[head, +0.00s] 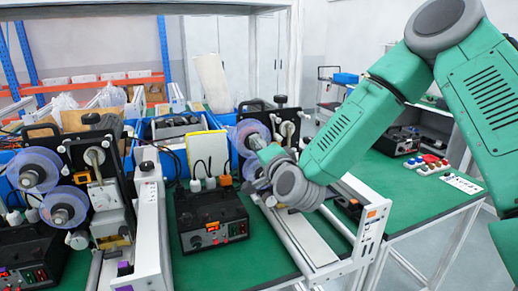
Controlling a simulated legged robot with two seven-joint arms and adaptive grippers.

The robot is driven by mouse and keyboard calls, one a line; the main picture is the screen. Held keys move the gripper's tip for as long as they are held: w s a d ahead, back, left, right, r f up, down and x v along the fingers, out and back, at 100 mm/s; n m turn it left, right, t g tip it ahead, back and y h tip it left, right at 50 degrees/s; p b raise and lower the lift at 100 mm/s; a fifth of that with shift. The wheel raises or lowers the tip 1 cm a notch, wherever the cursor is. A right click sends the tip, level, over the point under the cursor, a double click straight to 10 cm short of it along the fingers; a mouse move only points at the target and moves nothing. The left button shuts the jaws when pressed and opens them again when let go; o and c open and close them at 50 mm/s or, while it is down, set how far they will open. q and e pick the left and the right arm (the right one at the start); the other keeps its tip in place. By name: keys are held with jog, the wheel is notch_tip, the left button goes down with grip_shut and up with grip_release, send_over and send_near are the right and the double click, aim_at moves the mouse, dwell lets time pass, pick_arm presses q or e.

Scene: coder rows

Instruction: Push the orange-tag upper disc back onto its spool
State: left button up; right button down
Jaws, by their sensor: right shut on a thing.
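The clear bluish upper disc (243,133) of the right-hand coder is at the centre of the head view. My right gripper (259,145) reaches it from the right and is shut on it, covering part of its face. The spool behind it is mostly hidden, so I cannot tell how far the disc sits on it. A lower disc (249,169) is just below, partly behind my gripper and wrist. An orange tag is not clearly readable here. My left gripper is not in view.
Another coder at the left has an upper disc (32,169) and a lower disc (66,206). A black control box (209,217) and a white rail (150,235) stand between the coders.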

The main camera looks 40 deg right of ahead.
jog(key=shift+w, duration=0.1)
jog(key=c, duration=1.5)
grip_release()
jog(key=shift+r, duration=0.1)
jog(key=o, duration=0.4)
jog(key=shift+w, duration=0.1)
